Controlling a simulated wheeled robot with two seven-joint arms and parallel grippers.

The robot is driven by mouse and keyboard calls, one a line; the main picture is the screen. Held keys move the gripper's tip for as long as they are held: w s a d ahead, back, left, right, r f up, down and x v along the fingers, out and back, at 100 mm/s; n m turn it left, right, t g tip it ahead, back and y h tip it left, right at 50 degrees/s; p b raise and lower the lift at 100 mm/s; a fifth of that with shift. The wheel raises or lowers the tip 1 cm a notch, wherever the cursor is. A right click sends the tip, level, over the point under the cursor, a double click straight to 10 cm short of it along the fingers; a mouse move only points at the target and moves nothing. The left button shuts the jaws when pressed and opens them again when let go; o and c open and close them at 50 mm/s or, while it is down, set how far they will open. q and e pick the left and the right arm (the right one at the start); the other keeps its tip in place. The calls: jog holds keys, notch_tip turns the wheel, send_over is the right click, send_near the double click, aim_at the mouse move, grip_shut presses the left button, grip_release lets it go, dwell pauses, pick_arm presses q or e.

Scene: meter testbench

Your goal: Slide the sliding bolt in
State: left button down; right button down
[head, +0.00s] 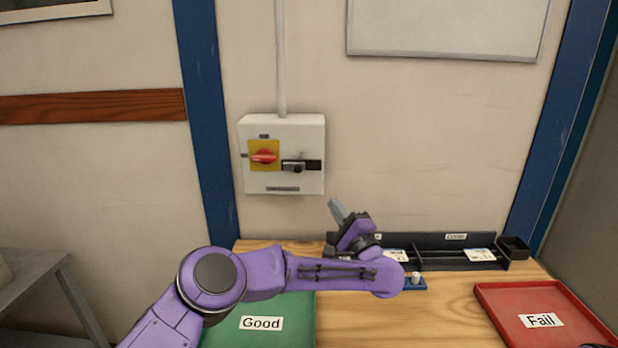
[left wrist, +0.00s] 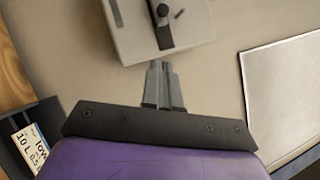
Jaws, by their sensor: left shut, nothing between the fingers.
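The sliding bolt (head: 296,167) is a dark bar with a knob on the front of the white switch box (head: 283,184), right of the red rotary handle (head: 264,157) on its yellow plate. In the left wrist view the bolt (left wrist: 161,22) shows at the top on the box (left wrist: 122,30). My left gripper (head: 335,206) is below and right of the box, its fingers pointing up toward it. In the left wrist view the fingers (left wrist: 158,70) are together and empty, apart from the bolt.
A wooden bench (head: 400,318) carries a green Good tray (head: 303,330), a red Fail tray (head: 490,295) and a black rack (head: 432,240) with labelled cards. A conduit (head: 281,60) rises above the box. A whiteboard (head: 440,28) hangs at upper right.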

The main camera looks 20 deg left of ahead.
pick_arm(q)
jog(key=p, duration=0.4)
send_near(301, 166)
jog(key=w, duration=0.3)
jog(key=shift+w+a+r+p, duration=0.15)
jog(key=shift+a+r+p, duration=0.45)
jog(key=shift+a+p, duration=0.4)
jog(key=shift+a+r+p, duration=0.1)
jog(key=shift+a+p, duration=0.35)
jog(key=shift+a, duration=0.15)
